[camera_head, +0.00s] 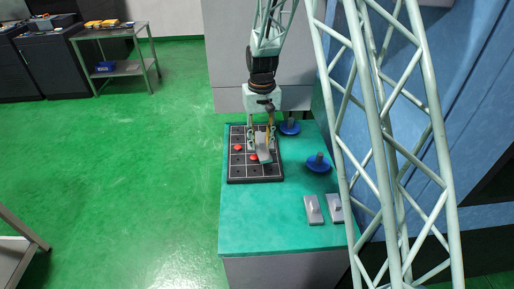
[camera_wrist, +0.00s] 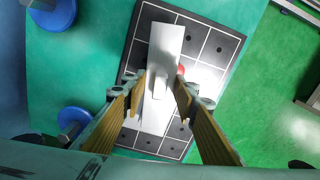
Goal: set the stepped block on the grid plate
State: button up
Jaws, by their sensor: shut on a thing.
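The stepped block (camera_wrist: 166,42), a long pale grey piece with a raised middle step, is between the fingers of my gripper (camera_wrist: 160,88). My gripper is shut on the raised step. In the head view the block (camera_head: 264,154) is under my gripper (camera_head: 262,130), over the right part of the grid plate. The grid plate (camera_head: 239,172) is dark with pale grid lines and lies on the green table; it also shows in the wrist view (camera_wrist: 211,48). I cannot tell whether the block touches the plate. The block hides part of the grid.
Red markers (camera_head: 238,147) show on the plate, one close beside the block. Two similar grey blocks (camera_head: 313,210) (camera_head: 335,208) lie at the table's right front. Blue round-based pieces (camera_head: 318,165) (camera_head: 289,128) stand right of the plate. The table's left front (camera_head: 250,220) is clear.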

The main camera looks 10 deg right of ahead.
jog(key=shift+d, duration=0.15)
jog(key=shift+w+d+r+n, duration=0.1)
jog(key=shift+n, duration=0.2)
dwell(0.5)
jog(key=shift+w+d+r+n+p, duration=0.1)
jog(key=shift+d+n+p, duration=0.05)
jog(key=shift+n+p, duration=0.35)
jog(key=shift+w+d+n+p, duration=0.15)
jog(key=shift+n+p, duration=0.2)
jog(key=shift+n, duration=0.25)
jog(key=n+p, duration=0.1)
jog(key=d+n, duration=0.1)
jog(key=n, duration=0.1)
jog(key=n+p, duration=0.1)
jog(key=n, duration=0.1)
jog(key=shift+w+d+r+p, duration=0.15)
jog(key=shift+w+d+p, duration=0.15)
jog(key=shift+w, duration=0.1)
jog(key=n, duration=0.1)
jog(key=n+p, duration=0.1)
jog(key=d+n+p, duration=0.1)
jog(key=n, duration=0.1)
jog(key=shift+w+r, duration=0.15)
jog(key=shift+w, duration=0.15)
jog(key=shift+w+d+n+p, duration=0.15)
jog(key=shift+d+n+p, duration=0.25)
jog(key=shift+n, duration=0.6)
jog(key=shift+w+d+n+p, duration=0.2)
jog(key=shift+n+p, duration=0.25)
jog(key=shift+n, duration=0.55)
